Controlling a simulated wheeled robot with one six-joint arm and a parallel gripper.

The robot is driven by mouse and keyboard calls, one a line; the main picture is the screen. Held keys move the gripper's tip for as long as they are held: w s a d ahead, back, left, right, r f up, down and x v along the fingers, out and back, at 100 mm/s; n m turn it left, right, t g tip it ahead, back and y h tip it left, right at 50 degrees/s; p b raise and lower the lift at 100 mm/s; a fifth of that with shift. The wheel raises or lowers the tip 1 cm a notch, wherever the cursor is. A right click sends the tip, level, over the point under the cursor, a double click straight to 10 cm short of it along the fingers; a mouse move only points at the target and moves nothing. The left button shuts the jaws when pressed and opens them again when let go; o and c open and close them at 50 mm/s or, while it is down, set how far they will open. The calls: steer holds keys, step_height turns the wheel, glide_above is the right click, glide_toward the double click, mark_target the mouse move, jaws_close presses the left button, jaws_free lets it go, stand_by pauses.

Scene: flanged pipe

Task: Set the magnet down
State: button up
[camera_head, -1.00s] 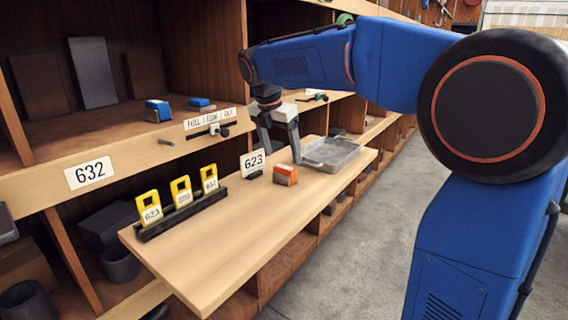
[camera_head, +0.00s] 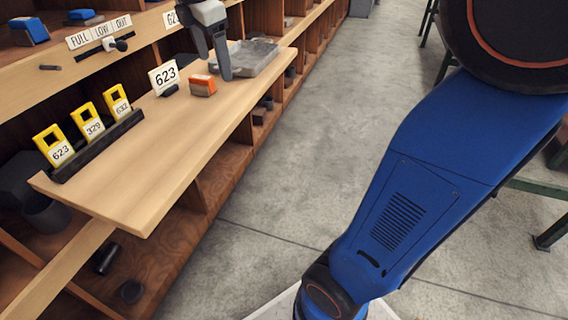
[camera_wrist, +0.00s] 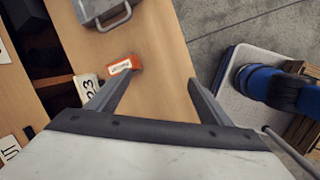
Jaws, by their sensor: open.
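My gripper (camera_head: 213,68) is open above the wooden pull-out board, and nothing shows between its fingers; it also shows in the wrist view (camera_wrist: 160,80). No thing is plainly marked as the magnet. A small dark knob with a pale part (camera_head: 117,44) sits on the dark strip under the FULL / LOW / OUT label (camera_head: 98,32), towards its OUT end, apart from my gripper. An orange block with a pale label (camera_head: 202,86) rests on the board near my fingertips; in the wrist view (camera_wrist: 123,65) it lies by the left fingertip.
The wooden board (camera_head: 150,185) has a clear front part. A grey metal tray (camera_head: 262,60) lies at its far end. A 623 card (camera_head: 164,77) stands behind the block. Yellow tags (camera_head: 88,120) stand in a black rack (camera_head: 100,145). Open floor (camera_head: 300,150) lies to the right.

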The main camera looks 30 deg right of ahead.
steer(key=s+d+f+m, duration=0.1)
steer(key=s+f+m, duration=0.3)
steer(key=s, duration=0.3)
steer(key=s+d+f+m+t+y, duration=0.1)
steer(key=s+d+f+m, duration=0.1)
steer(key=s+f+m, duration=0.2)
steer(key=s+m, duration=0.1)
steer(key=s, duration=0.2)
steer(key=shift+d+f+m, duration=0.15)
steer(key=shift+f+m, duration=0.05)
steer(key=shift+m, duration=0.2)
steer(key=shift+o, duration=0.6)
steer(key=s+f+m+t+y, duration=0.1)
steer(key=s+f+m, duration=0.8)
steer(key=s+f, duration=0.1)
steer(key=shift+s+d+f, duration=0.3)
steer(key=shift+d+f, duration=0.1)
steer(key=shift+f, duration=0.1)
